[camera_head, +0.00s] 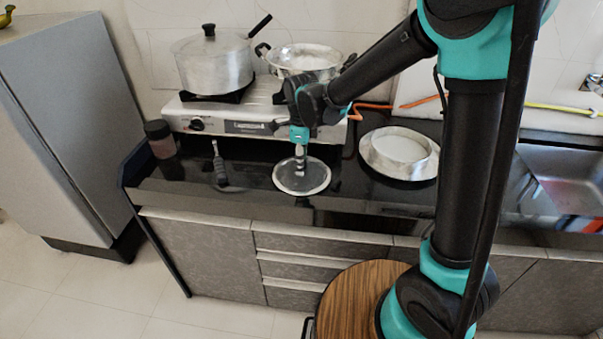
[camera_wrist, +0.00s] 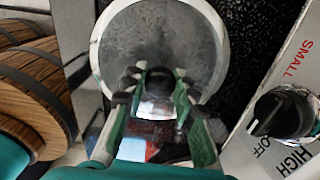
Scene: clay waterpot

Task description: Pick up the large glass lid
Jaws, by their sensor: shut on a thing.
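The large glass lid (camera_head: 316,181) is a clear disc with a metal rim, above the black counter at its front middle. It fills the top of the wrist view as a grey round plate (camera_wrist: 190,45). My gripper (camera_head: 300,162) points down from above at the lid's centre. In the wrist view my gripper (camera_wrist: 160,80) has its two fingers on either side of the lid's dark knob, shut on it. The lid looks level. I cannot tell whether its rim touches the counter.
Behind is a gas stove (camera_head: 237,116) with a lidded pot (camera_head: 213,68) and a pan (camera_head: 305,58). A round metal dish (camera_head: 400,153) is to the right. A sink (camera_head: 565,175) is further right.

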